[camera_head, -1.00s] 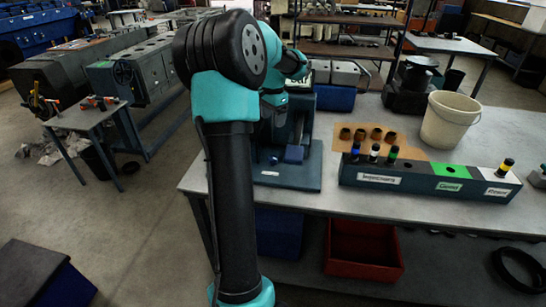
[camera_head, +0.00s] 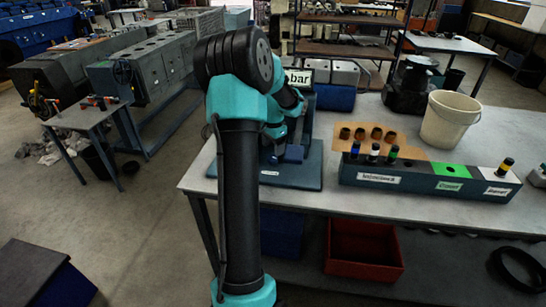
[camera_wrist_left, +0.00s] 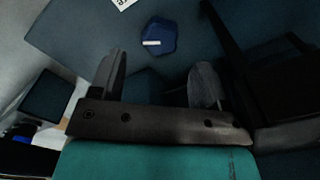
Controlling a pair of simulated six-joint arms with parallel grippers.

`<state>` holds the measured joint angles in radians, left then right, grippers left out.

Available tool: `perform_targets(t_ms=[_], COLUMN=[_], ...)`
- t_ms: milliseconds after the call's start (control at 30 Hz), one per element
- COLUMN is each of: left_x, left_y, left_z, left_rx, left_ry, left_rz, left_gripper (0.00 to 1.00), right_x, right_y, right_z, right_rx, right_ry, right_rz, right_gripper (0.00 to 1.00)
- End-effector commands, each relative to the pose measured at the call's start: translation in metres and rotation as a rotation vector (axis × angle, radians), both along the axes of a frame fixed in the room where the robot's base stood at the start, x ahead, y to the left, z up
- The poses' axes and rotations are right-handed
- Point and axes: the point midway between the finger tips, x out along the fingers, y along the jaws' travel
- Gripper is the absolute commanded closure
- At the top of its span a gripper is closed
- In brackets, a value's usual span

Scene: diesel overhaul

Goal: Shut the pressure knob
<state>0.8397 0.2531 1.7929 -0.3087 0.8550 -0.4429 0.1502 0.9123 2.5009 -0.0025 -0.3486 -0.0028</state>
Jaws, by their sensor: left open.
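In the left wrist view, a dark blue, many-sided knob (camera_wrist_left: 160,36) with a short white mark sits on a dark blue-grey surface. My left gripper (camera_wrist_left: 161,75) is open, with one finger on each side of the picture and the knob beyond the fingertips, apart from them. In the head view my teal and black left arm covers part of the test stand (camera_head: 295,176), and the gripper and knob are hard to make out there. A white sign reading "bar" (camera_head: 299,78) shows at the stand's top. My right gripper is not in view.
A blue block (camera_head: 293,154) is on the stand. To the right on the workbench (camera_head: 240,197) are a labelled rack (camera_head: 420,181) with injectors, a brown mat (camera_head: 415,146) with several dark cups, and a white bucket (camera_head: 450,120). A red bin (camera_head: 364,250) is below.

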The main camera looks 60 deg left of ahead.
Motion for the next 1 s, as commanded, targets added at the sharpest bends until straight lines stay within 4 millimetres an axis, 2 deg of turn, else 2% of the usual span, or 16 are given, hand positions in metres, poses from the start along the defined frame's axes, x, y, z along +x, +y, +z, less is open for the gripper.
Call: perform_targets(t_ms=[100,300,433,700,1000], left_x=[0.000,0.000,0.000,0.000,0.000], left_y=[0.000,0.000,0.000,0.000,0.000], left_z=[-0.021,-0.045,-0.052,-0.053,-0.053], left_rx=[-0.001,-0.001,0.000,0.000,0.000], left_ry=[0.002,0.001,0.000,0.000,-0.001], left_rz=[0.001,0.002,0.001,0.001,0.001], left_gripper=[0.31,0.31,0.31,0.31,0.58], right_x=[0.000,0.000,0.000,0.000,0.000], right_y=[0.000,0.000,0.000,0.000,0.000], right_z=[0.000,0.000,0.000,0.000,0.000], right_rx=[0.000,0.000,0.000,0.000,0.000], right_ry=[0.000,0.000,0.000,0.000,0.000], right_rz=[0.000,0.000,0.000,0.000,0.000], right_gripper=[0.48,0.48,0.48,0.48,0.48])
